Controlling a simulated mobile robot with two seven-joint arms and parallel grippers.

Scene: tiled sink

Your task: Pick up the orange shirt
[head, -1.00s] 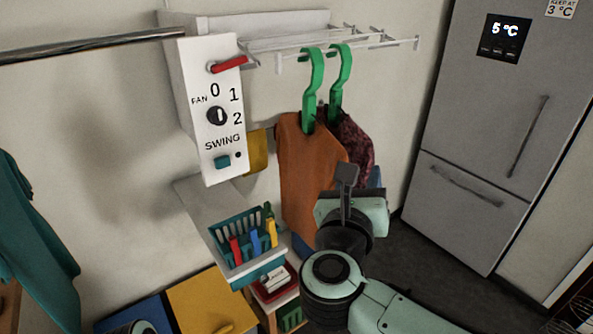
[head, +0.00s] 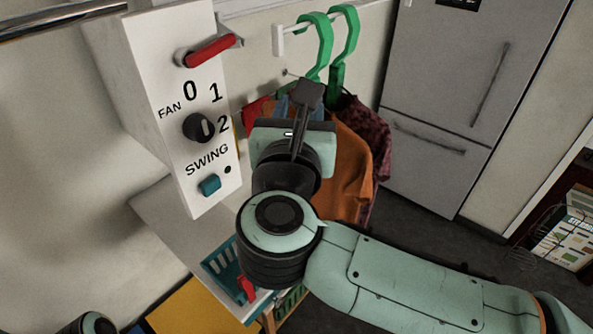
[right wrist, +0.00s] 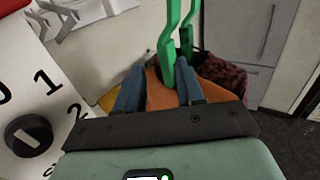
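The orange shirt (head: 350,165) hangs from a green hanger (head: 322,45) on the rack, partly hidden behind my right arm in the head view. In the right wrist view the orange shirt (right wrist: 205,92) and the green hanger (right wrist: 168,50) lie ahead, between my blue fingers. My right gripper (right wrist: 160,68) is open, its fingers apart on either side of the hanger's lower stem. I cannot tell whether they touch it. In the head view my right gripper (head: 285,104) is mostly hidden by its own wrist. My left gripper is out of view.
A dark red patterned garment (head: 373,130) hangs on a second green hanger (head: 346,40) just behind. The white fan control box (head: 180,150) stands close left of my right wrist. A teal basket (head: 222,268) is below. A grey fridge (head: 470,80) stands at right.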

